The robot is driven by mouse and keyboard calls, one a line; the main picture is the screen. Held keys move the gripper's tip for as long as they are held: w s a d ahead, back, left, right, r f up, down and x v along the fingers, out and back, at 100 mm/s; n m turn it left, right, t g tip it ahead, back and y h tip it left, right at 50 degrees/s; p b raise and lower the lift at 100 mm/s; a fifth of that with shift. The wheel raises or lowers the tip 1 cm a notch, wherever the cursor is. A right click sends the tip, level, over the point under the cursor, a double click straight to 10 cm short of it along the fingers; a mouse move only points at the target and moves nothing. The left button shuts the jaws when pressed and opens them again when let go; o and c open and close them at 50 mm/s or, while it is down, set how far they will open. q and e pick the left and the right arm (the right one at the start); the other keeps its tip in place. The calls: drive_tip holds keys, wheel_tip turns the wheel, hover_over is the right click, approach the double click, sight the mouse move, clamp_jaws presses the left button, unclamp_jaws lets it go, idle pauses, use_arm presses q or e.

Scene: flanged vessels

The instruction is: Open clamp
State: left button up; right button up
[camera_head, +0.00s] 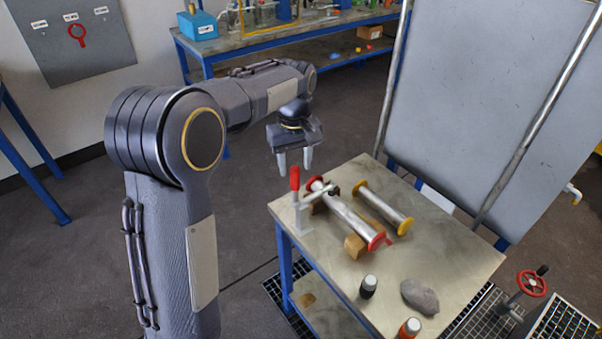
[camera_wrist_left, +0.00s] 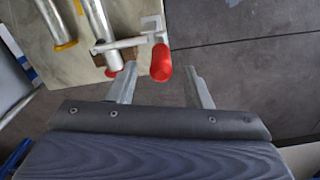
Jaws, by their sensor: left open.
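The clamp (camera_head: 301,212) stands at the left edge of the metal table, with its red handle (camera_head: 295,178) pointing up. Its arm reaches over the red-flanged vessel (camera_head: 348,213), which lies on wooden blocks (camera_head: 356,246). My left gripper (camera_head: 295,160) is open and empty, just above and behind the red handle. In the left wrist view, the red handle (camera_wrist_left: 161,62) shows just beyond and between the open fingertips (camera_wrist_left: 160,72). I see no contact between fingers and handle. My right gripper is not in view.
A yellow-flanged vessel (camera_head: 383,208) lies beside the red one on the table (camera_head: 450,258). Two small bottles, one black-capped (camera_head: 368,287) and one orange (camera_head: 409,328), and a grey cloth-like lump (camera_head: 419,296) are at the front. A large grey panel (camera_head: 490,100) stands behind.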

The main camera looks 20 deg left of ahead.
sight(295, 178)
use_arm(q)
drive_tip(key=shift+f, duration=2.65)
clamp_jaws()
